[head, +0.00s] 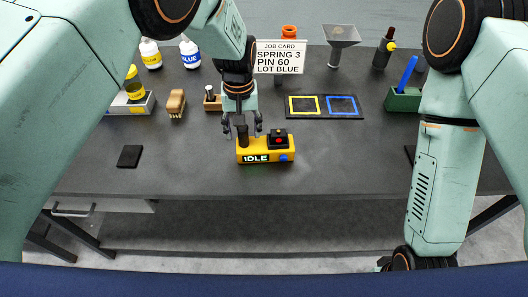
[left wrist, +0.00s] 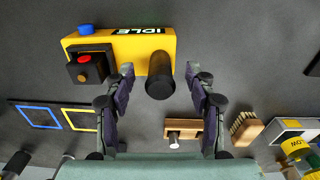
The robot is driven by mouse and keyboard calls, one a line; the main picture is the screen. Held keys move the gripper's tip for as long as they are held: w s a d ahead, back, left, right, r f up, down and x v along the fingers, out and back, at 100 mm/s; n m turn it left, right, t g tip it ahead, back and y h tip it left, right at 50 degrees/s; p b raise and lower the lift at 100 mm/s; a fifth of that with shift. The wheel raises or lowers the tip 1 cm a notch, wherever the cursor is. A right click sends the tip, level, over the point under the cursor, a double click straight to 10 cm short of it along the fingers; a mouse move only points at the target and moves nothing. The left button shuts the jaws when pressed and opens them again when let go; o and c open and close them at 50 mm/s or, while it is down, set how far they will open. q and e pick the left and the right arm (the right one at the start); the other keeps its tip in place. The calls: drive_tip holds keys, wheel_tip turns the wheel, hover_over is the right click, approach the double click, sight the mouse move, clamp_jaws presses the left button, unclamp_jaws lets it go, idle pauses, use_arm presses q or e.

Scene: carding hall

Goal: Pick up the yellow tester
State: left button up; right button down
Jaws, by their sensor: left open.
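The yellow tester (head: 267,158) lies on the dark bench top near its front middle. It has an "IDLE" display, a black upright post at its left, and a black block with a red button and a blue knob at its right. My left gripper (head: 243,132) hangs pointing down, its fingers spread at the post. In the left wrist view the tester (left wrist: 185,45) lies beyond the open fingertips, and the black post (left wrist: 159,75) stands between the two fingers (left wrist: 163,78), not visibly clamped. My right arm comes in at the right and reaches down; its gripper is out of view.
A job card (head: 280,57) stands behind the tester. A black tray with yellow and blue squares (head: 324,115) lies right of it. A brush (head: 177,104), bottles (head: 150,53), a funnel stand (head: 341,36) and a green holder (head: 403,99) stand around. Bench front is mostly clear.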

use_arm(q)
drive_tip(key=shift+w, duration=0.15)
drive_tip(key=shift+c, duration=0.3)
drive_tip(key=shift+r, duration=0.1)
drive_tip(key=c, duration=0.4)
clamp_jaws()
